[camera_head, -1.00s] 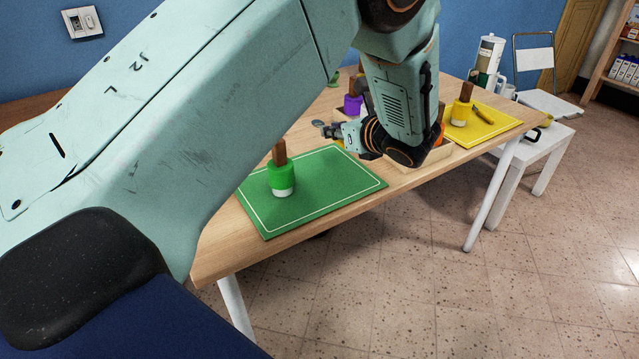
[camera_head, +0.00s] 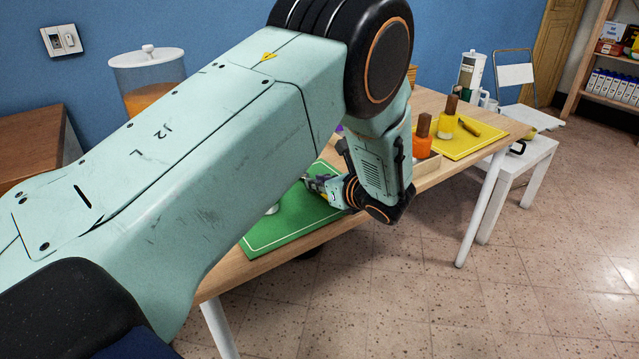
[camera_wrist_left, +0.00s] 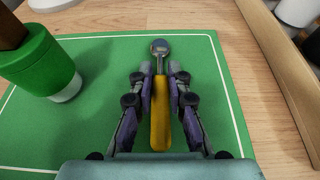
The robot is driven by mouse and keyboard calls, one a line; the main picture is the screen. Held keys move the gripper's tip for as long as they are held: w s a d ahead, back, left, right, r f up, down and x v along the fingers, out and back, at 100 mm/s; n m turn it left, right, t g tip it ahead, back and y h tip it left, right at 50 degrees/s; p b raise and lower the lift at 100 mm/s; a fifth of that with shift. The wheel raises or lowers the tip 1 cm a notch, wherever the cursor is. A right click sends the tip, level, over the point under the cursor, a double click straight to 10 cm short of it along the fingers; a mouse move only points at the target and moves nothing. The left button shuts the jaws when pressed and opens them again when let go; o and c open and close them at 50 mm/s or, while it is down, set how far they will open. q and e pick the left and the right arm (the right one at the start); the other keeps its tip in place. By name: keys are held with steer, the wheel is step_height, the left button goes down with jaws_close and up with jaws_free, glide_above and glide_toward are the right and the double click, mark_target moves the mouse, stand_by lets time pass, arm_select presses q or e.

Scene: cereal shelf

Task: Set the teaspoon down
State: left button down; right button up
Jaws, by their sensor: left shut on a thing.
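The teaspoon (camera_wrist_left: 160,122) has a yellow handle and a grey metal bowl. My left gripper (camera_wrist_left: 161,82) is shut on it, with one finger on each side near the neck. The bowl points away from the wrist, near the far edge line of the green mat (camera_wrist_left: 90,130). In the head view my left gripper (camera_head: 310,184) is over the far right part of the green mat (camera_head: 290,228). Whether the spoon touches the mat cannot be told. My right gripper is not in view.
A green-and-white pot with a brown top (camera_wrist_left: 42,65) stands on the mat left of the spoon. A wooden tray (camera_wrist_left: 283,75) lies to the right. A yellow mat (camera_head: 470,138) is farther along the table. The mat's front part is clear.

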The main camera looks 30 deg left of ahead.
arm_select(q)
steer(key=shift+s+a+f, duration=0.1)
steer(key=shift+f, duration=0.1)
steer(key=c, duration=1.5)
jaws_free()
steer(key=shift+o, duration=1)
steer(key=shift+r, duration=0.1)
